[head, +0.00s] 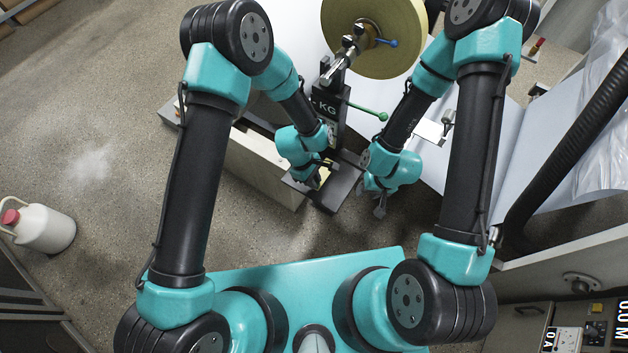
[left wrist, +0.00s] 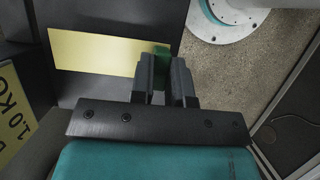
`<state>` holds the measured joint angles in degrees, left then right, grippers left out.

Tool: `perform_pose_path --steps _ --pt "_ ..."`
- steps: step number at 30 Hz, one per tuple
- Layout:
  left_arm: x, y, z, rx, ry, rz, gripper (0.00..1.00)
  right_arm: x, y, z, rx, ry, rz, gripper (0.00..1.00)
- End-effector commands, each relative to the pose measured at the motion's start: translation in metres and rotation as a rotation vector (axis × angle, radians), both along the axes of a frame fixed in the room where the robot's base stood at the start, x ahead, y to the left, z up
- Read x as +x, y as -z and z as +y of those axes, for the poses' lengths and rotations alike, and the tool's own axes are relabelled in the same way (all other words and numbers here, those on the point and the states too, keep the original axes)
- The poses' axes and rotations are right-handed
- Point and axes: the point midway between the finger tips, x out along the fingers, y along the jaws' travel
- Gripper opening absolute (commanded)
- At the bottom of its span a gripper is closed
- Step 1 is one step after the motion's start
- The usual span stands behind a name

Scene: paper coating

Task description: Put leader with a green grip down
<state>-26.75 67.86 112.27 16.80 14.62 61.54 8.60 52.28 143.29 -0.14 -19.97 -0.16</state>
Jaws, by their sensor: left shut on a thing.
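The leader is a flat yellow strip (left wrist: 95,52) with a green grip (left wrist: 162,58) at its right end in the left wrist view. My left gripper (left wrist: 168,62) is shut on the green grip, and the strip reaches out to the left over a dark plate (left wrist: 110,18). I cannot tell whether the strip touches the plate. In the head view my left gripper (head: 316,181) is over the dark plate (head: 334,197) at the foot of the stand, and the leader is mostly hidden. My right gripper (head: 380,209) hangs just right of the plate, too small to read its jaws.
A dark stand marked KG (head: 326,108) rises behind the plate, with a green-knobbed lever (head: 383,117). A large yellowish roll (head: 372,50) is above it. A white jug (head: 45,229) stands at left on open floor. A black hose (head: 562,150) runs at right.

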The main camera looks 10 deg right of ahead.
Motion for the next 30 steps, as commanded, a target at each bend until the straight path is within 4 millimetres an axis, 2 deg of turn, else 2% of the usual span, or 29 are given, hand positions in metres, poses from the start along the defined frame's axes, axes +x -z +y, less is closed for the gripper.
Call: perform_pose_path --steps 5,8,12,16,28,29,30 --pt "0.003 0.0 0.0 -0.001 0.0 -0.001 0.0 0.0 0.0 0.0 0.0 0.0 0.0 0.4" --pt "0.014 0.001 0.0 0.0 -0.004 -0.001 0.0 0.0 0.0 0.0 0.0 0.0 0.0 0.4" --pt "0.012 0.023 0.0 0.002 -0.003 0.004 0.0 0.0 0.0 0.0 0.0 0.0 0.0 0.4" --pt "0.013 0.035 0.0 0.0 -0.004 0.0 0.0 0.0 0.0 0.0 0.0 0.0 0.0 0.4" --pt "0.013 0.039 0.0 0.0 -0.003 0.0 0.0 0.0 0.0 0.0 0.0 0.0 0.0 0.4" --pt "0.013 0.039 0.0 0.001 -0.002 -0.001 0.17 0.0 0.0 0.0 0.0 0.0 0.0 0.4" --pt "0.013 0.039 0.0 0.001 -0.002 -0.001 0.21 0.0 0.0 0.0 0.0 0.0 0.0 0.4"
